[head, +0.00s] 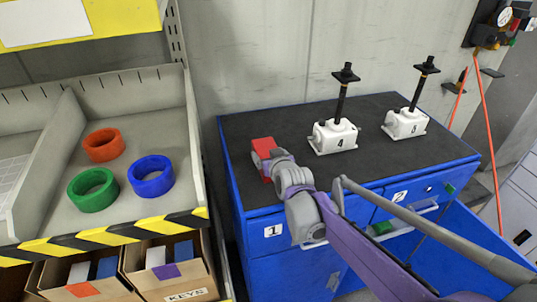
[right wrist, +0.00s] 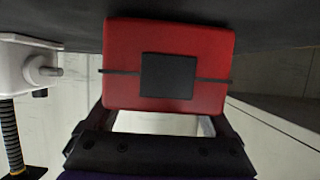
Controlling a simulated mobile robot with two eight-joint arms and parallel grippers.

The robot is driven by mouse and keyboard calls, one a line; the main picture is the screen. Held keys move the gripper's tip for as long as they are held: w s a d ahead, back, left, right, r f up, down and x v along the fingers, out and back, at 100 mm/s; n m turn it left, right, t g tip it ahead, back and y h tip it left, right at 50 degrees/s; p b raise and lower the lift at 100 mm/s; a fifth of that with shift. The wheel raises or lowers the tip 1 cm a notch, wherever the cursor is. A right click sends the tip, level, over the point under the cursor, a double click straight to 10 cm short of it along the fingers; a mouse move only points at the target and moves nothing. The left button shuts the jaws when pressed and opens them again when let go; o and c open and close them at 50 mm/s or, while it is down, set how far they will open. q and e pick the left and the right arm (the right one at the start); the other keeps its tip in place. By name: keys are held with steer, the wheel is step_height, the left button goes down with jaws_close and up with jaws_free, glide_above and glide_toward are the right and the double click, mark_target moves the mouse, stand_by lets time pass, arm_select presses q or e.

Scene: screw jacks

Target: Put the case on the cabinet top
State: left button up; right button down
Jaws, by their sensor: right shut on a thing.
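The case is a small red box with a black square patch and a dark seam; in the head view the case (head: 263,146) is at the left part of the cabinet's dark top. My right gripper (head: 272,158) is shut on it. In the right wrist view the case (right wrist: 120,45) fills the middle, between the fingers, right against the dark surface; I cannot tell whether it touches or hovers slightly. The blue cabinet (head: 290,270) has a flat black top (head: 270,118). My left gripper is not in view.
An opened drawer (head: 400,228) is at the front. At left, a grey shelf (head: 130,215) holds orange, green and blue rings. A cardboard box (head: 175,270) sits below.

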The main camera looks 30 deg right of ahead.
steer(key=shift+f, duration=0.15)
jaws_free()
steer(key=shift+r, duration=0.2)
steer(key=p+v, duration=0.1)
steer(key=v, duration=1.1)
